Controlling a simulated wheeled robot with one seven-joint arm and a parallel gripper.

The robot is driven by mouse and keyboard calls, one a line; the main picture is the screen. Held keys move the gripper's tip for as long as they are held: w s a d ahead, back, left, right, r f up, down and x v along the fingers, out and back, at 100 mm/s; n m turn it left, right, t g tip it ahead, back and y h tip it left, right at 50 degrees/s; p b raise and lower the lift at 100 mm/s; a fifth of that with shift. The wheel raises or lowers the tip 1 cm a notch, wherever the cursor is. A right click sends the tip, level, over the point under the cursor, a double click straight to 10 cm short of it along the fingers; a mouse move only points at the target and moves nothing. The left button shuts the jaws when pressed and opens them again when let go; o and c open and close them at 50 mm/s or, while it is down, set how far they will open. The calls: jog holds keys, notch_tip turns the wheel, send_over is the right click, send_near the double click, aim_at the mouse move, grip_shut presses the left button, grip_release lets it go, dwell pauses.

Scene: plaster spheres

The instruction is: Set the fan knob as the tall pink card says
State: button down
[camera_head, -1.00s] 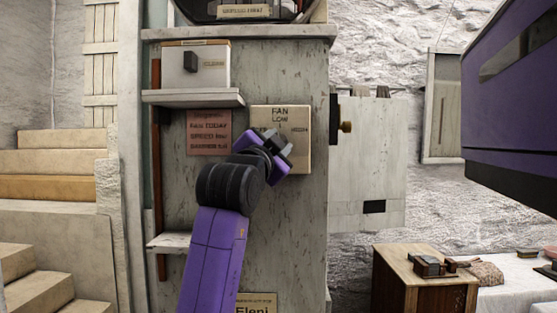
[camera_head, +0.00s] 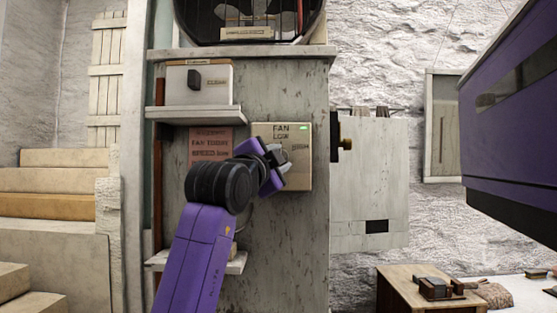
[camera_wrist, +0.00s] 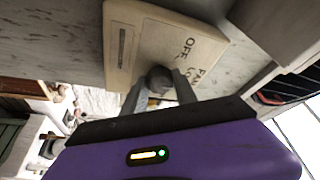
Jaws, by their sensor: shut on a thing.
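The fan panel (camera_head: 303,172) is a cream plate on the grey post, marked FAN and LOW, with a further label at right too small to read. A small green light shows at its top right. The pink card (camera_head: 207,137) hangs left of it, partly behind my arm; it mentions the fan, but the speed line is too blurred to read surely. My gripper (camera_head: 284,168) is at the panel. In the wrist view, its fingers are shut on the round grey knob (camera_wrist: 158,78), and OFF shows on the panel (camera_wrist: 130,20). The knob's pointer is hidden.
A shelf above holds a white box (camera_head: 215,85) with a black knob. A round dark housing (camera_head: 250,22) stands on top. A brass knob (camera_head: 346,144) sticks out on the post's right side. A wooden table (camera_head: 400,285) is at lower right.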

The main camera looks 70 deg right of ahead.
jog(key=c, duration=1)
grip_release()
jog(key=shift+o, duration=0.2)
jog(key=a+f, duration=0.1)
jog(key=a, duration=0.6)
jog(key=shift+s+a+f+b, duration=0.2)
jog(key=shift+a+f+b, duration=0.1)
jog(key=shift+b, duration=0.15)
